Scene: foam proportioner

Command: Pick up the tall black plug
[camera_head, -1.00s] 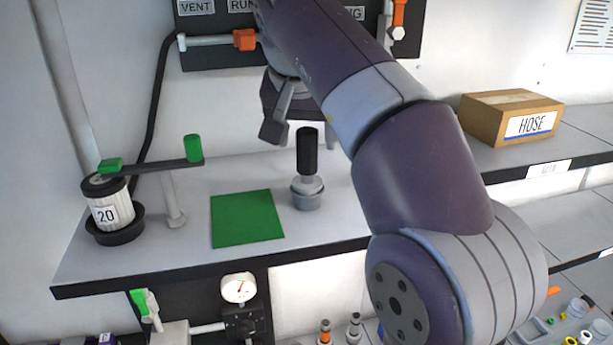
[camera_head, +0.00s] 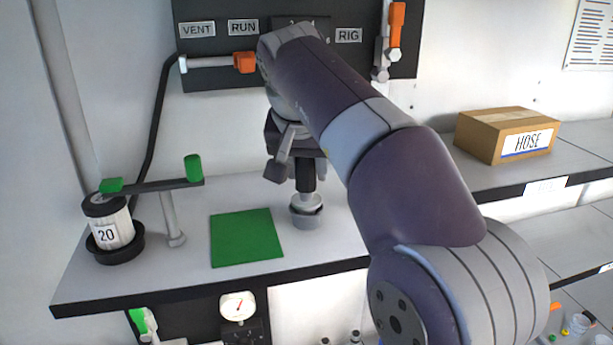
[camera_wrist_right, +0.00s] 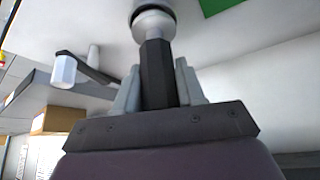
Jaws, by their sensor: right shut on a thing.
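The tall black plug (camera_head: 306,178) stands upright in a grey round socket (camera_head: 306,215) on the shelf, to the right of the green mat. My right gripper (camera_head: 303,170) reaches down over it, and its fingers are around the plug's black upper part. In the right wrist view the black plug (camera_wrist_right: 157,72) sits between the two grey fingers (camera_wrist_right: 158,88), with its pale lower part in the round socket. The gripper is shut on the plug. My left gripper is not in view.
A green square mat (camera_head: 247,237) lies left of the socket. A canister marked 20 (camera_head: 110,232) stands in a black holder under a green-handled lever (camera_head: 165,184). A HOSE box (camera_head: 507,134) sits on the shelf at right. A labelled panel (camera_head: 215,68) is behind.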

